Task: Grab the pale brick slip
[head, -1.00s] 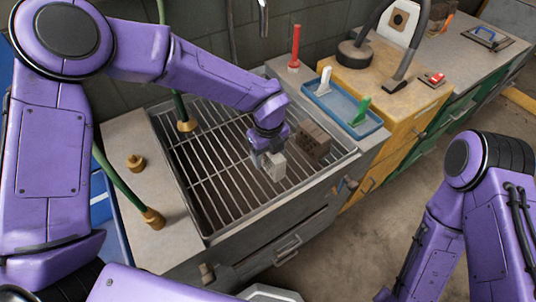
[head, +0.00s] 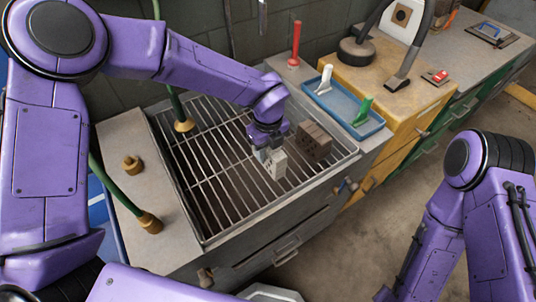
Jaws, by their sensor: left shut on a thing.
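The pale brick slip (head: 276,165) is a small light-grey block with dark holes, over the slatted metal rack (head: 213,200). My left gripper (head: 269,154) points down from above and is shut on the pale slip. The gripper and arm hide part of its top. I cannot tell whether the slip touches the slats or hangs just above them. A brown hollow brick (head: 314,141) stands on the rack close to its right. My right arm shows at the right edge, but its gripper is out of view.
A red-handled tool (head: 295,45) stands behind. Green hoses with brass ends (head: 149,222) border the rack's left.

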